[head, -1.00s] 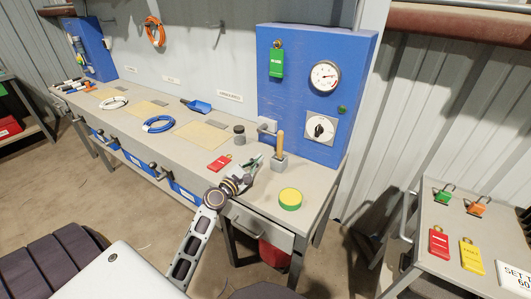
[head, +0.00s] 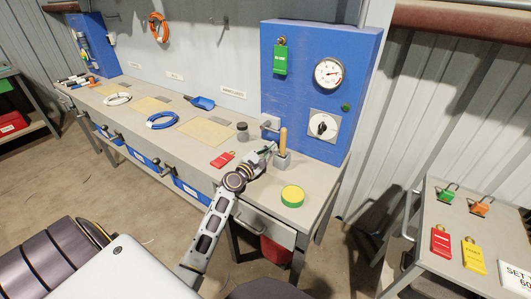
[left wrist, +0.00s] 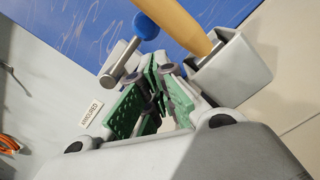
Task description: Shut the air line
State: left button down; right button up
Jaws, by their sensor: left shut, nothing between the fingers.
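The blue panel (head: 315,95) at the back right of the bench carries a pressure gauge (head: 328,73), a black-and-white rotary knob (head: 322,125) and a hanging green tag (head: 280,60). A short grey metal handle (head: 268,124) sticks out at the panel's lower left edge. In the left wrist view this handle (left wrist: 122,65) is close beyond the fingers, beside a blue round end (left wrist: 146,25). My left gripper (head: 271,148) is just below the handle and left of the cup. Its green-padded fingers (left wrist: 155,90) are shut and empty, apparently apart from the handle. My right gripper is out of view.
A grey square cup (head: 282,160) with a wooden handle (head: 283,138) stands close beside the left fingers. A red tag (head: 222,160), a dark jar (head: 242,132) and a green-yellow disc (head: 292,196) are nearby. A side table (head: 455,205) with padlocks and tags stands right.

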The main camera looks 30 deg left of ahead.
pick_arm(q)
jog(key=shift+w, duration=1.55)
jog(key=shift+r, duration=0.1)
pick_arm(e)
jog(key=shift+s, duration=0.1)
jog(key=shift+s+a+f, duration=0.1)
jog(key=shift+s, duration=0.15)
pick_arm(q)
jog(key=shift+w+d, duration=0.1)
jog(key=shift+r, duration=0.1)
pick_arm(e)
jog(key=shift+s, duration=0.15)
